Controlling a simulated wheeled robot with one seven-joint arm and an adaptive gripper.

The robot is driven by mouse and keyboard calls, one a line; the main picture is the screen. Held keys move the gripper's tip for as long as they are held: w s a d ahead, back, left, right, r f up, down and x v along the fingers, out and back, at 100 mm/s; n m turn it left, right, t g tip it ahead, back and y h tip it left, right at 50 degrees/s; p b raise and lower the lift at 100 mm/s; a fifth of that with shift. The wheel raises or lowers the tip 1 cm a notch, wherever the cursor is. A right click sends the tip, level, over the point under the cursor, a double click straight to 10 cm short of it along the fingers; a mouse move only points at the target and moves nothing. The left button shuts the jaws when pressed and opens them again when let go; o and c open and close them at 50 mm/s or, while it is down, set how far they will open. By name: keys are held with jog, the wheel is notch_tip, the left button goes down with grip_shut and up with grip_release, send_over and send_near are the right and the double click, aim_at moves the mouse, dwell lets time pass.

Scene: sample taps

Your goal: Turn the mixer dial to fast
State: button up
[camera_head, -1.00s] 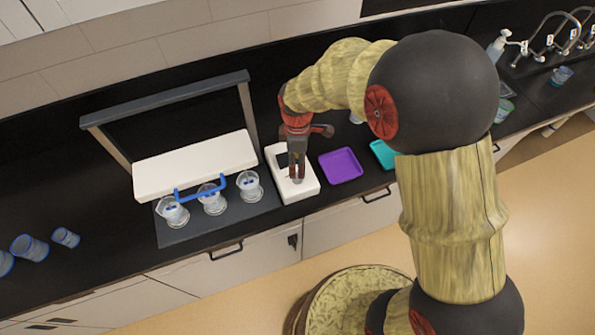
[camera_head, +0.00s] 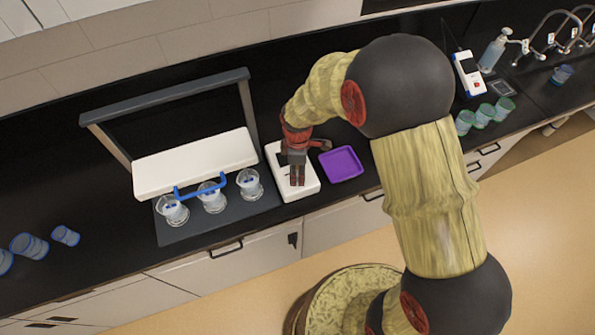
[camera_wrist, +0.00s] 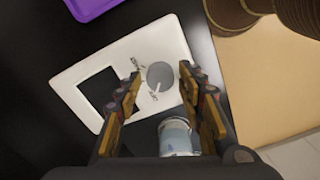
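The mixer is a white box (camera_head: 308,187) on the black counter, with my gripper (camera_head: 297,182) over its front part. In the wrist view the white panel (camera_wrist: 100,60) carries a dark square and a round grey dial (camera_wrist: 160,74). The dial has a short white mark near its lower edge. Small printed labels lie to its left and below; they are too small to read surely. My gripper (camera_wrist: 160,80) is open, with one finger on each side of the dial as seen from the wrist. I cannot tell whether the fingers touch it.
A purple tray (camera_head: 341,164) lies right of the mixer. To the left stands a rack with a white panel (camera_head: 196,163), a blue handle (camera_head: 200,187) and 3 clear cups (camera_head: 212,202). A cup also shows in the wrist view (camera_wrist: 176,138). Green-rimmed cups (camera_head: 485,114) stand far right.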

jog(key=c, duration=0.9)
jog(key=shift+m, duration=0.3)
jog(key=m, duration=1.9)
jog(key=shift+m, duration=0.3)
jog(key=o, duration=1.1)
